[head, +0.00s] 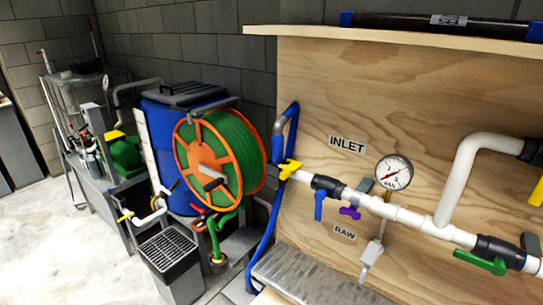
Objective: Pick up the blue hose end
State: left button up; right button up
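A blue hose (270,228) hangs at the left edge of the plywood panel. Its upper part bends over in a loop (293,122) above a yellow valve handle (289,169). Its lower part runs down to the floor beside the metal step. I cannot tell for certain which part is the free end; the lowest part goes out of clear sight near the step. Neither my left nor my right gripper is in view.
The panel carries white pipe (405,216), a gauge (394,172) and a blue valve handle (319,205). A metal step (315,280) lies below. An orange reel with green hose (212,160), a blue barrel (160,125) and a grey grated bin (172,262) stand left. Floor is clear further left.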

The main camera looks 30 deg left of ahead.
aim_at(277, 140)
jog(key=k, duration=0.45)
jog(key=u, duration=0.95)
jog(key=i, duration=0.65)
jog(key=z, duration=0.1)
